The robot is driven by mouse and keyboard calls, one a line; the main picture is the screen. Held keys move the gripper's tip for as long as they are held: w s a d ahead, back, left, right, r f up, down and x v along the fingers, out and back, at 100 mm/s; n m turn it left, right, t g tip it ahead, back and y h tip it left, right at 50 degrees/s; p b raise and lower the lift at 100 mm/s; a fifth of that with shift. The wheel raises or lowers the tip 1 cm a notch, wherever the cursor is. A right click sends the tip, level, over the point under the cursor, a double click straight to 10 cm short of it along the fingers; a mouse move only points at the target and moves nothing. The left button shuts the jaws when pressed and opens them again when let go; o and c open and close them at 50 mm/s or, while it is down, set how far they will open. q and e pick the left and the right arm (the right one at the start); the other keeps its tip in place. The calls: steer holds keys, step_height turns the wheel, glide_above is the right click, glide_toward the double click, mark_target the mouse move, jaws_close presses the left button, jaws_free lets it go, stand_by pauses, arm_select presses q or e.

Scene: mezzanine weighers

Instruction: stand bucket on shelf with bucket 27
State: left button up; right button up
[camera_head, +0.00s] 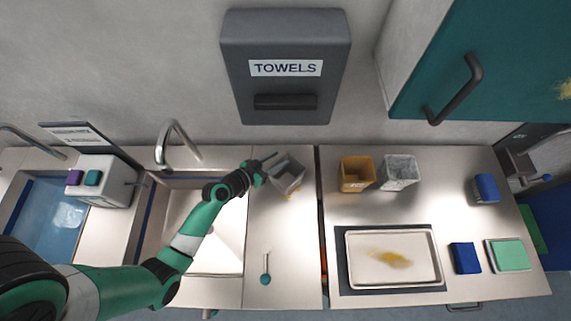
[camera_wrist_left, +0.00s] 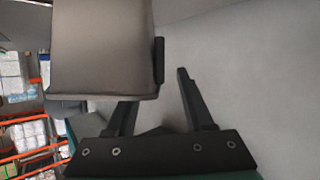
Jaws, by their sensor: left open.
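My left gripper (camera_head: 268,162) is open over the steel counter, close to the upper left side of a small grey bucket (camera_head: 288,178). I cannot tell whether they touch. The grey bucket looks tilted, with a yellowish patch at its lower edge. A yellow-brown bucket (camera_head: 356,174) and a lighter grey bucket (camera_head: 398,172) stand side by side on the right counter. I cannot read a number on any bucket. In the left wrist view my open fingers (camera_wrist_left: 157,105) have nothing between them, and a large grey box-like form is just above. My right gripper is not in view.
A towel dispenser (camera_head: 287,70) hangs on the wall above. A sink (camera_head: 222,255) and tap are on the left. The counter around a teal-knobbed stick (camera_head: 265,279) is clear.

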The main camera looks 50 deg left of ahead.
arm_select(q)
steer(key=shift+w+f, duration=0.1)
steer(key=shift+w, duration=0.15)
jaws_close()
stand_by(1.3)
